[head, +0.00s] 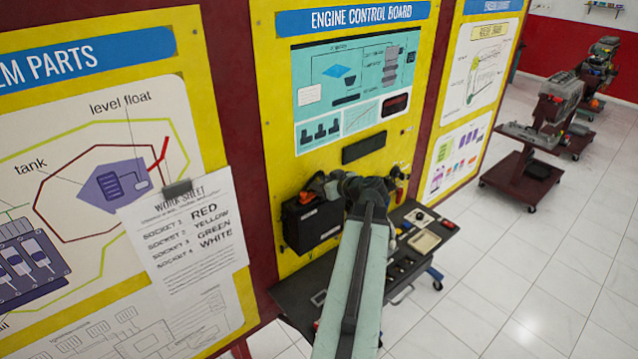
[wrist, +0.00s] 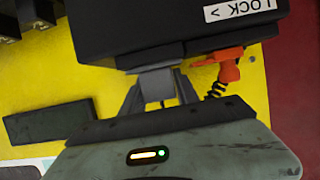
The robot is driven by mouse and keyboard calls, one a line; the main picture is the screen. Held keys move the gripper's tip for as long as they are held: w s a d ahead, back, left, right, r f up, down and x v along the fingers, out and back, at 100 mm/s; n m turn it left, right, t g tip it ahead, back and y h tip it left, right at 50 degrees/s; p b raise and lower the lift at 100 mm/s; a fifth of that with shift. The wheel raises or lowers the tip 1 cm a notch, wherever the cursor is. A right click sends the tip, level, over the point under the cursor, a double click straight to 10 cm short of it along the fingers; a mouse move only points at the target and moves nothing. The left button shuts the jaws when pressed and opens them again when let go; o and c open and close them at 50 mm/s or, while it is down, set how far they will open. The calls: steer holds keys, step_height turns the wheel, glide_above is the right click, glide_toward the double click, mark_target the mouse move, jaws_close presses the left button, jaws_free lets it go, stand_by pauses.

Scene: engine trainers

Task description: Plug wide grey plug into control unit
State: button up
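The control unit is a black box (head: 312,222) with a white label, on the yellow engine control board. In the wrist view it fills the top as a dark box (wrist: 150,25) with a "LOCK >" label. My gripper (wrist: 158,82) is just below that box edge, its two dark fingers closing on a light grey piece (wrist: 158,66), which looks like the wide grey plug. The piece lies against or very near the box; its seating is hidden. In the head view my arm covers the fingertips and plug.
An orange connector (wrist: 230,66) with a coiled black cable is beside the unit. A black bar (head: 364,147) is on the board above right. A dark shelf (head: 300,290) with several small parts juts out below. Open tiled floor (head: 540,280) lies to the right.

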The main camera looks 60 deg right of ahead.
stand_by(0.3)
steer(key=shift+s+a+r+p, duration=0.25)
steer(key=shift+s+r+p, duration=0.3)
steer(key=shift+s, duration=0.15)
steer(key=shift+s+a+r+p, duration=0.25)
steer(key=shift+s+r+p, duration=0.3)
steer(key=shift+s, duration=0.1)
steer(key=shift+s+a+r, duration=0.2)
steer(key=shift+s+r, duration=0.1)
steer(key=shift+s, duration=0.35)
steer(key=shift+p, duration=0.3)
step_height(320, 180, up, 5)
steer(key=p, duration=0.5)
steer(key=o, duration=0.5)
steer(key=shift+o, duration=0.2)
